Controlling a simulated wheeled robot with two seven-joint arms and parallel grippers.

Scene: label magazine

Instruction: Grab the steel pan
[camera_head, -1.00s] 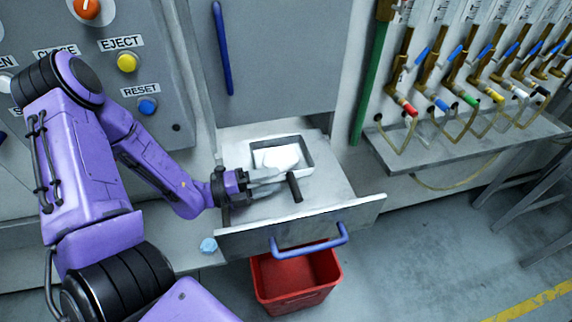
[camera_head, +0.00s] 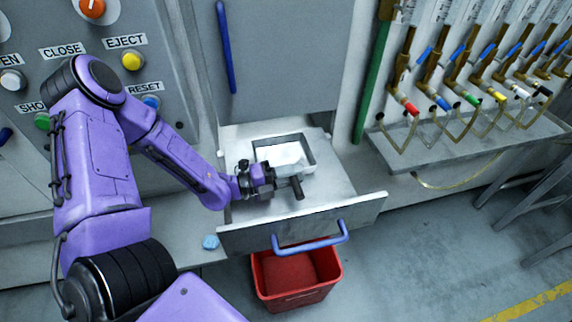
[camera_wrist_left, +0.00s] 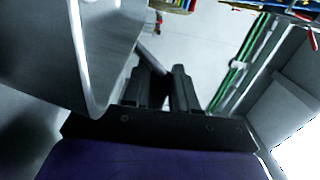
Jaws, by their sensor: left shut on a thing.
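The steel pan (camera_head: 286,153) is a shiny, shallow rectangular pan over the opened drawer. Its short dark handle (camera_head: 298,188) points toward the drawer front. My left gripper (camera_head: 284,183) is shut on the pan at the handle, coming in from the left. In the left wrist view the two dark fingers (camera_wrist_left: 166,88) are close together, and the grey curved wall with a bright rim at the left looks like the pan (camera_wrist_left: 95,45). The fingers partly hide the grip. My right gripper is not in view.
The drawer front (camera_head: 355,213) has a blue handle (camera_head: 310,243). A red bin (camera_head: 296,275) stands on the floor below. A button panel (camera_head: 85,75) is at the left. A shelf under several valves (camera_head: 470,145) is at the right. Open floor lies at the lower right.

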